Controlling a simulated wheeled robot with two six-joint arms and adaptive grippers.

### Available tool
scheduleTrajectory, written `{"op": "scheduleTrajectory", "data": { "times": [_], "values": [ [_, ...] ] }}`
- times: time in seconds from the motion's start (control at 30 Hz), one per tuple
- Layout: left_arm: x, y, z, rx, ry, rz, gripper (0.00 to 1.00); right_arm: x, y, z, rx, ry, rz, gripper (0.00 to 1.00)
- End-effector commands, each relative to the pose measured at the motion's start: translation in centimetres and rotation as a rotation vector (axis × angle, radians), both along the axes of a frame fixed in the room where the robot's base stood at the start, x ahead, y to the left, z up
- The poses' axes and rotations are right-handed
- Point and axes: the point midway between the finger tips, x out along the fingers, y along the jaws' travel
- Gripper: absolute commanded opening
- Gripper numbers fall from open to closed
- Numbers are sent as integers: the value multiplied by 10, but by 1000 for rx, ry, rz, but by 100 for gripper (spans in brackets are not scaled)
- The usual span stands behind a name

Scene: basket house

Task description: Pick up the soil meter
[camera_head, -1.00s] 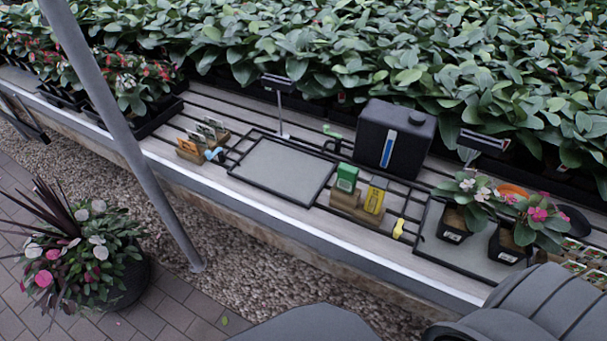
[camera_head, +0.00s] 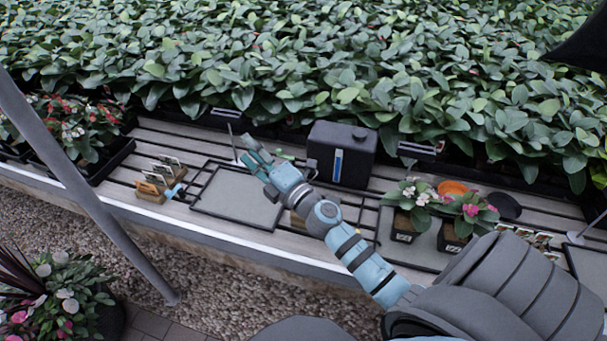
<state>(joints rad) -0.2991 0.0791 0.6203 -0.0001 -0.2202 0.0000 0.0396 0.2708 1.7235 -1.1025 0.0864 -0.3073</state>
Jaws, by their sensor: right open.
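My right gripper (camera_head: 251,152) reaches in from the lower right over the bench, with its teal fingers apart and empty, pointing up and left. It hangs above the back edge of a grey framed mat (camera_head: 235,200). I cannot make out the soil meter now. The wooden block that held a green item and a yellow item is mostly hidden behind my right forearm. I cannot tell which of these, if either, is the meter. My left gripper is out of view.
A black canister (camera_head: 358,165) stands just right of my gripper. Seed packets in wooden holders (camera_head: 150,192) stand left of the mat. Potted flowers (camera_head: 405,212) stand to the right. Dense leafy plants (camera_head: 300,70) fill the back. A grey pole (camera_head: 80,185) crosses the left side.

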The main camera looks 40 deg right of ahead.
Motion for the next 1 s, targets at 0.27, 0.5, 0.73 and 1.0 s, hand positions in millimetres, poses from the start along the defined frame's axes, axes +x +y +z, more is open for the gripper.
{"op": "scheduleTrajectory", "data": {
  "times": [0.27, 0.5, 0.73, 1.0],
  "values": [
    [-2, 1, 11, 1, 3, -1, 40, 16, -13, -58, -1626, 279, 918, 47],
    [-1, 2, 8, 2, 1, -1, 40, -47, -122, -51, -1766, 803, 1243, 47],
    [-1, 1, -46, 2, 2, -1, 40, -46, -121, -103, -1762, 819, 1254, 47],
    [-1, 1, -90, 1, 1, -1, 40, -42, -117, -145, -1763, 819, 1252, 47]
  ]
}}
